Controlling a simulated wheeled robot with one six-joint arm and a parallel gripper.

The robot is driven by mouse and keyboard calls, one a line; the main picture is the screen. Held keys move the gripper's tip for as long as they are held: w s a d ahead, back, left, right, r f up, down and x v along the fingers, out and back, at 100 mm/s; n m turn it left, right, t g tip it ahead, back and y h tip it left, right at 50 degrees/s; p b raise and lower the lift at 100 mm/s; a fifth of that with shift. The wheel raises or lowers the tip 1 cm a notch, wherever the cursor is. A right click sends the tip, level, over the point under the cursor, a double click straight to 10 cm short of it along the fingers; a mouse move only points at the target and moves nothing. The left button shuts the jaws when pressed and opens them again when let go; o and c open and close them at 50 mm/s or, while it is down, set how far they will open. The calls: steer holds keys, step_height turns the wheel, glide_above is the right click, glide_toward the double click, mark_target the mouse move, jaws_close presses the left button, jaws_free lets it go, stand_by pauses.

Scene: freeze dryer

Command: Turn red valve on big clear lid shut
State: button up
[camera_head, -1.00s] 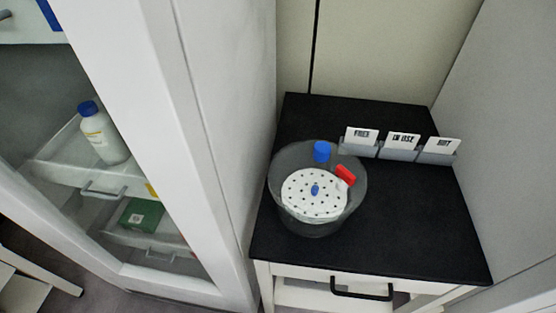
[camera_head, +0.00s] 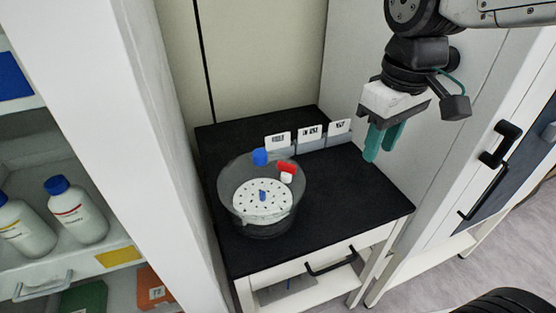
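The big clear lid (camera_head: 228,212) looks like a see-through round vessel on the black tabletop. A red valve (camera_head: 286,167) with a white part below it sits at its upper right rim. A blue knob (camera_head: 260,157) stands on the rim to its left. A white perforated disc (camera_head: 262,203) with a small blue piece at its centre shows through the clear wall. My gripper (camera_head: 379,153) hangs in the air to the right of the lid, above the table's right back side. Its teal fingers point down and look slightly apart, with nothing seen between them.
Several white label cards in grey holders (camera_head: 311,143) line the back of the black-topped table (camera_head: 345,205). A wall rises close behind my gripper. A glass-fronted cabinet with bottles (camera_head: 77,210) stands at the left. The tabletop right of the lid is clear.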

steer(key=w+a+f+n, duration=0.1)
steer(key=w+a+n, duration=0.3)
steer(key=w+a, duration=0.25)
steer(key=n, duration=0.3)
glide_above(287, 164)
step_height(287, 164, down, 2)
steer(key=shift+f+g, duration=0.25)
steer(key=shift+g, duration=0.15)
step_height(287, 164, down, 8)
steer(key=shift+r, duration=0.25)
jaws_close()
